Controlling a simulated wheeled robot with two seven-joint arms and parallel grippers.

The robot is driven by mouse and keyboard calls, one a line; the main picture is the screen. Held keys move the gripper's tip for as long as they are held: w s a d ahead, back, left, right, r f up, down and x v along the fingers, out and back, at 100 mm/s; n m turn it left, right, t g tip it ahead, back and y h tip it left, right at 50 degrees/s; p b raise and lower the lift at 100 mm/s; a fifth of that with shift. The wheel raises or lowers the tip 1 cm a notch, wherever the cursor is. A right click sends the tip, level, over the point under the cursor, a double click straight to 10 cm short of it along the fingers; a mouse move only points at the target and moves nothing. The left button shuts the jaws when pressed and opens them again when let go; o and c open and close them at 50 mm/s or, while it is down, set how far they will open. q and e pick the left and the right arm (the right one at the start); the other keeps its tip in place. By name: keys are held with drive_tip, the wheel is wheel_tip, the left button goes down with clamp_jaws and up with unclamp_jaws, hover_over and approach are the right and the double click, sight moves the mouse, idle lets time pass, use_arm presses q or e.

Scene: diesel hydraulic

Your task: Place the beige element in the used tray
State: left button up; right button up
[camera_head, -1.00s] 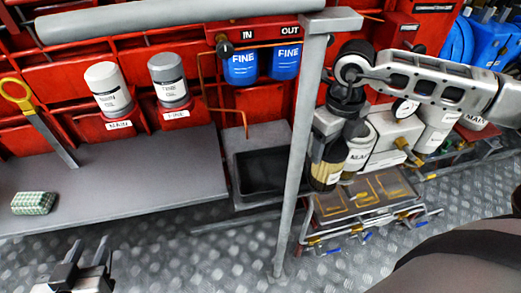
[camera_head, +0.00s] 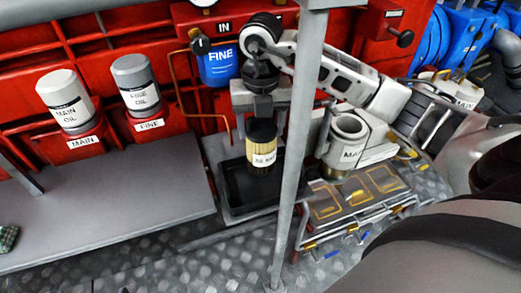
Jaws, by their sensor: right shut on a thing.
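The beige element (camera_head: 262,150), a pleated cylinder with a dark top and a white label, hangs upright in my right gripper (camera_head: 263,112). The gripper is shut on its top from above. The element is in front of the back part of a black open tray (camera_head: 232,197), which looks empty otherwise. Its lower end overlaps the tray's inside in the picture; I cannot tell whether it touches the floor of the tray. No label shows on the tray. My left gripper is out of view.
A grey post (camera_head: 303,130) stands just right of the tray. An open grey housing (camera_head: 348,135) marked MAIN is further right, above a rack with a yellow-lined top (camera_head: 350,195). A blue FINE canister (camera_head: 217,66) hangs behind. The grey bench (camera_head: 110,205) at left is mostly clear.

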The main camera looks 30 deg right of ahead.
drive_tip(key=shift+f+b, duration=0.3)
drive_tip(key=shift+f, duration=3)
drive_tip(key=shift+f, duration=0.2)
drive_tip(key=o, duration=1.3)
drive_tip(key=shift+o, duration=0.2)
wheel_tip(320, 180, up, 12)
drive_tip(key=shift+r+p, duration=0.25)
drive_tip(key=shift+p, duration=0.45)
